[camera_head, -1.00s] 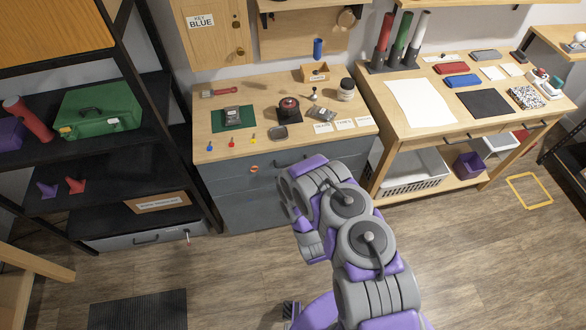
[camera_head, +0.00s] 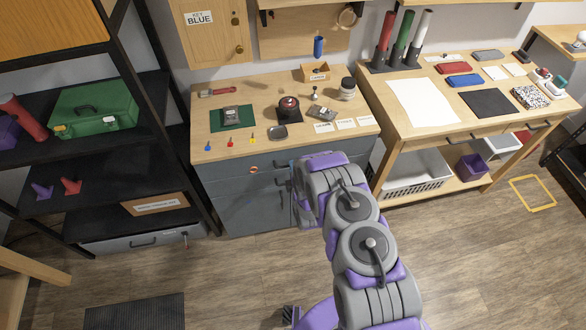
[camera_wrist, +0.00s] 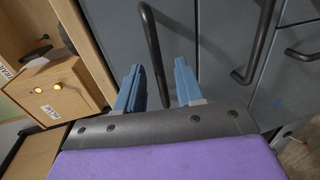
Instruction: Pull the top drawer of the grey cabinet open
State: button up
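The grey cabinet (camera_head: 230,208) stands under a wooden top. Its top drawer (camera_head: 222,175) has a red-ringed lock and looks flush and shut. In the wrist view the picture is turned, with the wooden top at the left. The dark bar handle (camera_wrist: 153,45) nearest that top runs down between the two blue fingers of my gripper (camera_wrist: 158,88). The fingers are apart, one on each side of the bar, with gaps showing. In the head view my arm hides most of the gripper at the cabinet's front.
Further dark handles (camera_wrist: 257,45) lie on the lower cabinet fronts. Small tools, a jar (camera_head: 347,88) and a green mat (camera_head: 216,122) are on the cabinet top. A black shelf (camera_head: 110,185) stands left, a workbench (camera_head: 385,110) right. The floor in front (camera_head: 225,275) is clear.

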jog(key=shift+w+a+f, duration=0.15)
jog(key=shift+w, duration=0.4)
grip_shut()
dwell(0.4)
